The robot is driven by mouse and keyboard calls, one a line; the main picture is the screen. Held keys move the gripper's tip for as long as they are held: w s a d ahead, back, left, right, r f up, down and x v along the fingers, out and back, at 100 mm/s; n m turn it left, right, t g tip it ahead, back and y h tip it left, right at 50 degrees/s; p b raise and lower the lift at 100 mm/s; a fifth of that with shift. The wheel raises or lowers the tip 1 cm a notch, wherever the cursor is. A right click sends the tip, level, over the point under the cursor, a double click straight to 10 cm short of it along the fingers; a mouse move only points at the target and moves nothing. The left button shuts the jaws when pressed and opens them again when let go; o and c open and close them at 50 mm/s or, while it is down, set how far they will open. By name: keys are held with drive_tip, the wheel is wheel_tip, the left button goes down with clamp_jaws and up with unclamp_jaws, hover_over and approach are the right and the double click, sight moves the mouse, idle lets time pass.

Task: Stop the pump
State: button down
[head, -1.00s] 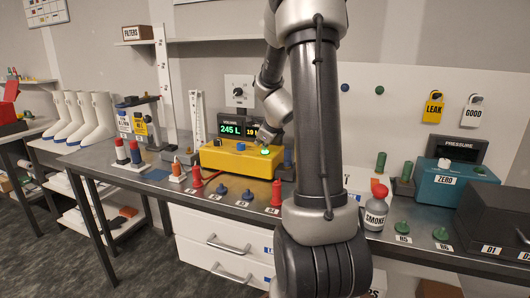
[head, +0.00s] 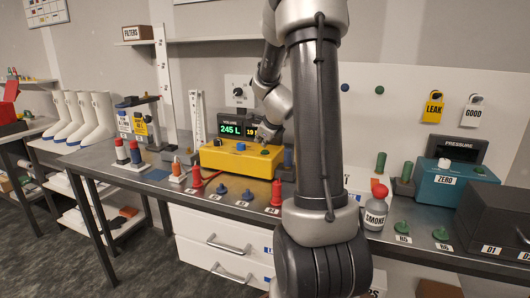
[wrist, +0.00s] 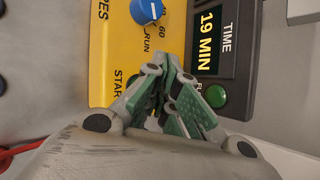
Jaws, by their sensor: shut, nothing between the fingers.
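The yellow pump box (head: 225,160) stands on the bench, left of my arm in the head view. A display (head: 231,129) behind the box reads 245 L. The time display (wrist: 207,40) reads 19 MIN. My gripper (wrist: 168,72) is shut and empty above the box, beside the green button in the wrist view. The fingers hide part of the box's lettering, including the word that begins with STAR.
Red and blue fittings (head: 222,193) stand along the bench front. A SMOKE bottle (head: 375,212) stands right of my arm. A teal ZERO box (head: 460,188) with a pressure display is further right. A measuring scale (head: 197,116) rises behind the yellow box.

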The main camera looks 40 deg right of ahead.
sight(262, 152)
drive_tip(key=shift+r, duration=0.1)
drive_tip(key=shift+r, duration=2.5)
drive_tip(key=shift+s+a+f+n, duration=0.1)
drive_tip(key=shift+a+f+n, duration=0.05)
drive_tip(key=shift+n, duration=0.65)
drive_tip(key=s+a+f+n+g+y, duration=0.2)
drive_tip(key=s+a+f+n, duration=0.15)
drive_tip(key=n, duration=0.25)
drive_tip(key=s+a+r+n, duration=0.2)
drive_tip(key=s+a+n, duration=0.3)
drive_tip(key=s+n, duration=0.2)
drive_tip(key=s+a+r+n+g, duration=0.1)
drive_tip(key=s+a+r+n, duration=0.1)
drive_tip(key=s+a+n, duration=0.4)
drive_tip(key=s+a+r+n+g, duration=0.1)
drive_tip(key=s+a+n, duration=0.4)
drive_tip(key=s+n, duration=0.5)
drive_tip(key=s+r, duration=0.1)
drive_tip(key=s, duration=0.2)
drive_tip(key=shift+s+a+y, duration=0.15)
drive_tip(key=shift+a+y, duration=0.2)
drive_tip(key=shift+y, duration=0.05)
